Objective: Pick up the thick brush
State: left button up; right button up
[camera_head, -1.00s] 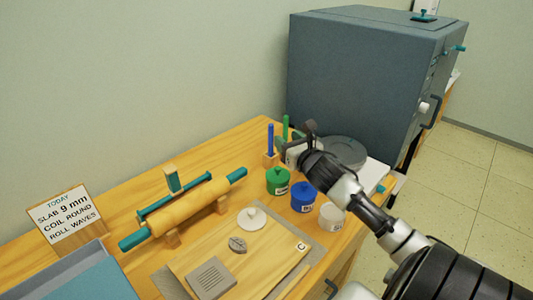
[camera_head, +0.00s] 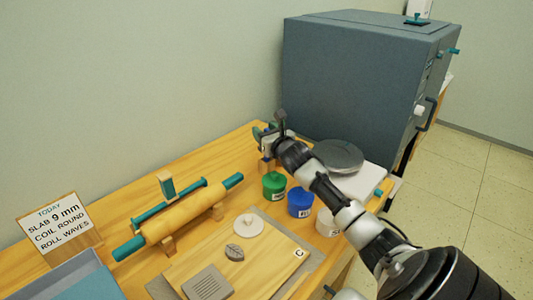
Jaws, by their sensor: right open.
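My right gripper (camera_head: 268,128) is at the far right end of the table, over the brush stand (camera_head: 267,166), a small wooden block. It is open, with its fingers around or just in front of the upright brush handles. The gripper hides most of the blue and green handles, so I cannot tell which brush is the thick one or whether the fingers touch a handle. My left gripper is not in view.
Green (camera_head: 274,186), blue (camera_head: 300,202) and white (camera_head: 331,220) jars stand below my right arm. A grey round disc (camera_head: 338,156) lies behind it. A rolling pin (camera_head: 190,214) and a clay board (camera_head: 187,270) are left. A large grey kiln (camera_head: 345,85) stands behind.

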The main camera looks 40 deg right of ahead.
jog(key=shift+w+d, duration=0.1)
jog(key=shift+w, duration=0.45)
grip_shut()
